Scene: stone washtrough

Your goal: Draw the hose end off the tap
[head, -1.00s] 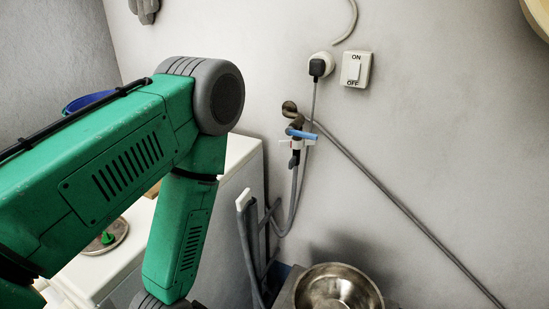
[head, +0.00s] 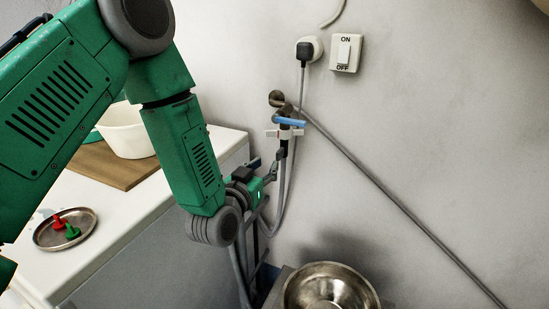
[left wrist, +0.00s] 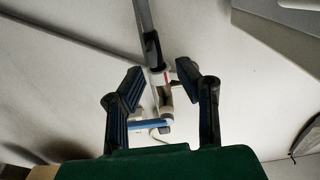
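The tap (head: 284,106) sticks out from the wall, with a blue lever (head: 291,122) on it. A white connector (head: 284,133) sits below the lever, and the grey hose (head: 280,200) hangs from its dark end (head: 283,150). My left gripper (head: 274,165) is just below and left of the connector. In the left wrist view my left gripper (left wrist: 161,72) is open, its fingers either side of the white connector (left wrist: 158,80), with gaps showing. The hose's dark end (left wrist: 152,48) and the blue lever (left wrist: 150,126) also show there. My right gripper is out of view.
A metal bowl (head: 331,287) stands below the tap. A white worktop (head: 120,190) at left carries a tray (head: 66,231) with red and green pieces, a brown board (head: 112,167) and a white tub (head: 128,132). A plug and a switch (head: 345,53) are on the wall above.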

